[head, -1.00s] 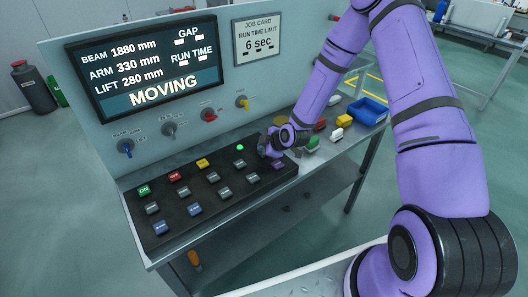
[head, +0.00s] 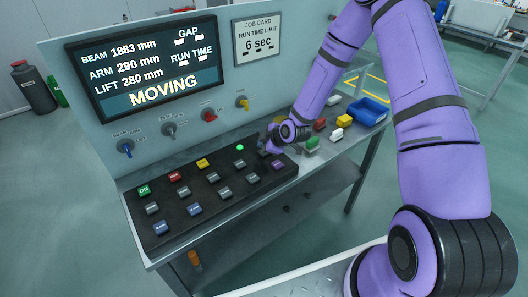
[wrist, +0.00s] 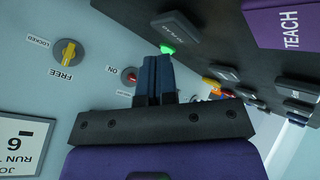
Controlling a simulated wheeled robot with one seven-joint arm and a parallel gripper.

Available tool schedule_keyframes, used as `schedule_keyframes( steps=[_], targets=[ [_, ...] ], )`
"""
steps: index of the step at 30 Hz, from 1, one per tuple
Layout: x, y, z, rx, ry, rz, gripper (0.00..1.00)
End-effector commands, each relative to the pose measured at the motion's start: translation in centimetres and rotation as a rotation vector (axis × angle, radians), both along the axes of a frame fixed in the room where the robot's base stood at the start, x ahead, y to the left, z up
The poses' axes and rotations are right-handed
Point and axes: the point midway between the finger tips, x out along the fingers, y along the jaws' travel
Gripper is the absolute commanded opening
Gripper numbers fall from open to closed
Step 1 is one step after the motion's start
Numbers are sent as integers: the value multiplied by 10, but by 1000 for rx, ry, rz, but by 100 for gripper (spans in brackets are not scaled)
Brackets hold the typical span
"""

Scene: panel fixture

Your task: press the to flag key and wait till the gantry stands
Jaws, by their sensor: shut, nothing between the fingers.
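The black key panel (head: 210,195) lies on the bench with several coloured and grey keys. My gripper (head: 266,152) is shut and empty at the panel's far right corner, beside a lit green lamp (head: 240,147). In the wrist view the closed fingers (wrist: 155,62) point at the panel near a dark grey key (wrist: 178,28) and the green lamp. That key's small label is upside down and hard to read; I cannot tell whether the fingers touch it. The screen (head: 145,68) reads MOVING, beam 1883 mm, arm 290 mm, lift 280 mm. The gantry itself is not in view.
A job card (head: 259,40) gives a run time limit of 6 sec. Several knobs, including a yellow one (head: 242,102), stand on the upright panel. A blue bin (head: 367,111) and coloured blocks lie right of the keys. A purple TEACH key (wrist: 285,25) is near the fingers.

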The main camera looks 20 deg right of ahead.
Motion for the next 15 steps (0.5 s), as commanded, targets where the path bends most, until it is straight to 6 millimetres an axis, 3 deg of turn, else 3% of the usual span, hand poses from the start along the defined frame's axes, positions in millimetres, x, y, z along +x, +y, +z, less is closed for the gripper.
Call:
schedule_keyframes(
  steps=[5,15],
  targets=[
    [0,0,2,-1,-1,0,0],
    [0,0,30,-1,-3,1,0]
  ],
)
